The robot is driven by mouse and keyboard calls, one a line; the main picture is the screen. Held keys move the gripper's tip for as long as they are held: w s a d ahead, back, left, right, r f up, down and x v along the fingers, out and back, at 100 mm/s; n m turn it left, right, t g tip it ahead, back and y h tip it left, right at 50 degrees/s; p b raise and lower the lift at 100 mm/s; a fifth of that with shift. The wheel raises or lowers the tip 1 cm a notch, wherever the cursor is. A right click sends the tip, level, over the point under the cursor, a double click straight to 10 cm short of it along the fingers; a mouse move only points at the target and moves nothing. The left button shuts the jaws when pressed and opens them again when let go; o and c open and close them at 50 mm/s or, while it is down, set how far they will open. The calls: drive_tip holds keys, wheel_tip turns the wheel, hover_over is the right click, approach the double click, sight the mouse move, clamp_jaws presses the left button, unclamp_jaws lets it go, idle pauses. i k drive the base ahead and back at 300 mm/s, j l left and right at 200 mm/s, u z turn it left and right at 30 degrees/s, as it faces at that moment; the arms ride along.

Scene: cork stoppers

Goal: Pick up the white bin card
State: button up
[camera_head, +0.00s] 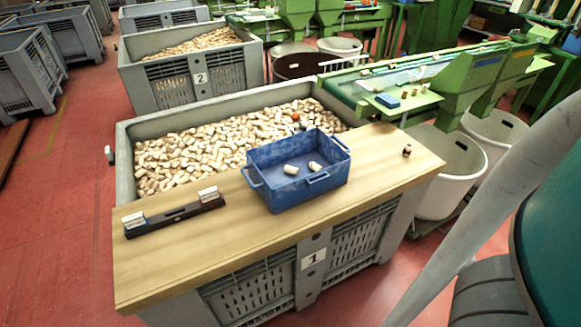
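A white card marked 1 (313,258) is on the front wall of the near grey bin (130,165), below the wooden board (340,225). A white card marked 2 (200,79) is on the front of the grey bin behind (140,85). On the board's left end, a dark rack (170,217) carries two small whitish pieces, one at its left end (134,220) and one at its right end (208,193); I cannot tell whether either is a card. My gripper is not in view.
A blue crate (300,200) with two corks stands on the board. A small brown cork (407,150) lies near the board's right end. Loose corks (210,145) fill the near bin behind it. Bare board lies between rack and crate. My arm covers the right edge.

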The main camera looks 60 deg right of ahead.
sight(110, 154)
drive_tip(key=i+j+u, duration=0.3)
drive_tip(key=i+u, duration=0.3)
drive_tip(key=i+j+u, duration=0.35)
drive_tip(key=i+u, duration=0.75)
drive_tip(key=i, duration=0.15)
drive_tip(key=i+z, duration=0.75)
drive_tip(key=i+j+z, duration=0.2)
drive_tip(key=i+z, duration=0.15)
drive_tip(key=i+l+z, duration=0.1)
drive_tip(key=i+z, duration=0.2)
drive_tip(key=z, duration=0.15)
drive_tip(key=i+z, duration=0.3)
drive_tip(key=z, duration=0.2)
drive_tip(key=i+j+z, duration=0.15)
drive_tip(key=i+z, duration=0.15)
drive_tip(key=z, duration=0.15)
drive_tip(key=i+j+z, duration=0.25)
drive_tip(key=z, duration=0.2)
drive_tip(key=i+j+z, duration=0.45)
drive_tip(key=i+j, duration=0.1)
drive_tip(key=i, duration=0.3)
